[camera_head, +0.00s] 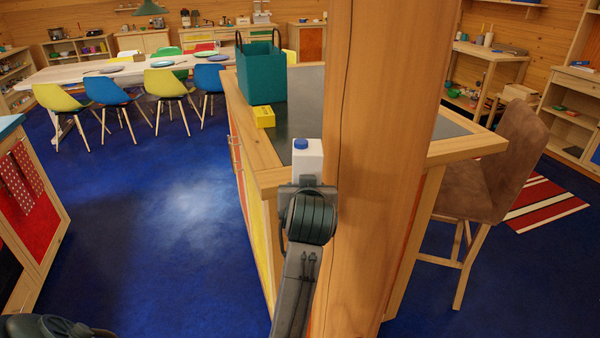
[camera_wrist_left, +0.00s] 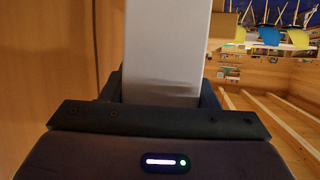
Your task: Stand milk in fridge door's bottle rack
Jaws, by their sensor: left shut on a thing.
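The milk (camera_head: 308,162) is a white carton with a blue cap, upright in the head view in front of the counter's near end. My left gripper (camera_head: 304,182) is shut on its lower part, which the gripper hides. In the left wrist view the pale carton (camera_wrist_left: 168,45) stands up between the fingers of the left gripper (camera_wrist_left: 162,92). The wooden post is close to the right of the carton; I cannot tell whether they touch. My right gripper is not in view. No fridge or bottle rack shows in either view.
A thick wooden post (camera_head: 385,120) stands just right of my left arm. The counter (camera_head: 262,158) holds a teal bag (camera_head: 262,72) and a yellow box (camera_head: 264,116). A brown chair (camera_head: 498,165) stands right. Blue floor (camera_head: 170,230) is clear at left, before a red-doored cabinet (camera_head: 38,222).

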